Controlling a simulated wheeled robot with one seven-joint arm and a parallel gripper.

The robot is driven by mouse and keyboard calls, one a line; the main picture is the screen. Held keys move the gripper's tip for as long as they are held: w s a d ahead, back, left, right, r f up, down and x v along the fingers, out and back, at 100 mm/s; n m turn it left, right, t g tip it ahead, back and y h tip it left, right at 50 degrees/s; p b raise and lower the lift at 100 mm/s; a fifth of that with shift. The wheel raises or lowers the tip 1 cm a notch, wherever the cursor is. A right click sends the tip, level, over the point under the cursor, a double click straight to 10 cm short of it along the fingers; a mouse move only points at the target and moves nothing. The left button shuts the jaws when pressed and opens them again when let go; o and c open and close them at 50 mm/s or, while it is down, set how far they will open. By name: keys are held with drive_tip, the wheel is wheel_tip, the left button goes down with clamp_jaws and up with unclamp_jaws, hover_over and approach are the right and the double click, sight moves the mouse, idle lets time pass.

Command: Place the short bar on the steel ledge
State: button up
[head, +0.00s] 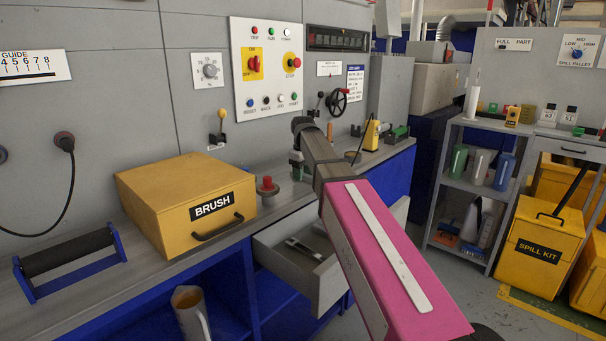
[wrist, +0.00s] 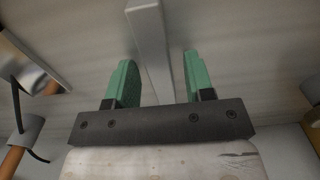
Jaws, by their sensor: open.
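My gripper (head: 297,168) hangs over the grey steel ledge (head: 140,272) that runs along the machine front, partly hidden behind my arm in the head view. In the wrist view my gripper (wrist: 158,85) is open, with its two green fingers apart. A plain grey bar (wrist: 150,45) runs from the top edge down between the fingers, with gaps visible on both sides. It looks like the short bar, but I cannot tell its full length or what it rests on. I cannot pick it out in the head view.
A yellow BRUSH box (head: 160,205), a red button (head: 267,184) and a roller on a blue stand (head: 70,262) stand on the ledge. An open drawer (head: 325,280) juts out below it, with pale items inside. A yellow tool (head: 371,134) stands farther along.

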drive_tip(key=shift+r, duration=0.15)
wheel_tip(320, 180, up, 12)
idle(0.5)
